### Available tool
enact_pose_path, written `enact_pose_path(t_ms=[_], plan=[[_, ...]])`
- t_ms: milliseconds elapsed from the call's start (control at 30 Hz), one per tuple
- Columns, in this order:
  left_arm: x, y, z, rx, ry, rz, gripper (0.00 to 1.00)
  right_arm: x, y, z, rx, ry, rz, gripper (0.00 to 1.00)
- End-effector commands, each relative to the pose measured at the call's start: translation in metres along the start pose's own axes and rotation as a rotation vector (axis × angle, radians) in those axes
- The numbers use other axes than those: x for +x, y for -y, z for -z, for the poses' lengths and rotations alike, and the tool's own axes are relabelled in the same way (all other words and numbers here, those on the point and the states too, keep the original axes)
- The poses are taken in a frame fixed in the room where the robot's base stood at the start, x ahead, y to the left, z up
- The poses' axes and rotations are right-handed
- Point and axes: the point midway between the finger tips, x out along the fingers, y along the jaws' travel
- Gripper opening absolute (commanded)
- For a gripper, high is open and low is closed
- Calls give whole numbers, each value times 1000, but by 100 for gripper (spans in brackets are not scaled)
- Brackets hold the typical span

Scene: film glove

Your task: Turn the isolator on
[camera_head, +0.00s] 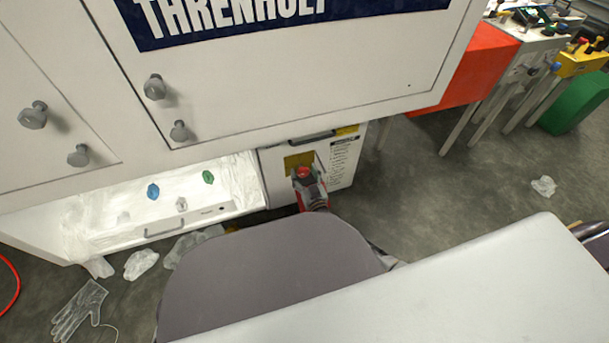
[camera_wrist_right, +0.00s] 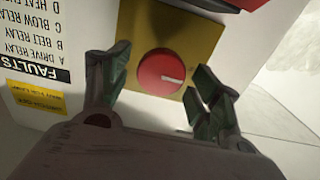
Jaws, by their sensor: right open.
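The isolator is a round red knob with a white mark, on a yellow plate on the white machine's low front panel. In the right wrist view the knob (camera_wrist_right: 160,72) sits between and just beyond the two fingertips of my right gripper (camera_wrist_right: 158,82), which is open. The white mark points to the right in that view. I cannot tell whether the fingers touch the knob. In the head view the yellow plate (camera_head: 292,161) shows behind my right gripper (camera_head: 305,174), and the knob is hard to make out. My left gripper is not in view.
A faults label (camera_head: 344,148) is right of the plate. An open lit drawer (camera_head: 120,228) with crumpled film is to the left. A glove (camera_head: 80,310) and film scraps lie on the floor. Red, yellow and green units stand at the upper right.

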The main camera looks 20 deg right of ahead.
Motion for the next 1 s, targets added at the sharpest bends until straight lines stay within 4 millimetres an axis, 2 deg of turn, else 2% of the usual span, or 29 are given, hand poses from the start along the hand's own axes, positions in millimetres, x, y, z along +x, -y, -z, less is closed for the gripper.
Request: enact_pose_path(t_ms=[67,300,400,733,1000], plan=[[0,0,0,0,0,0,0,0,0,0,0,0,0,61],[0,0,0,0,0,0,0,0,0,0,0,0,0,30],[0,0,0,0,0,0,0,0,0,0,0,0,0,20],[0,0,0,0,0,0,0,0,0,0,27,1,-1,20],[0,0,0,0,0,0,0,-1,-1,-1,124,1,-1,20]])
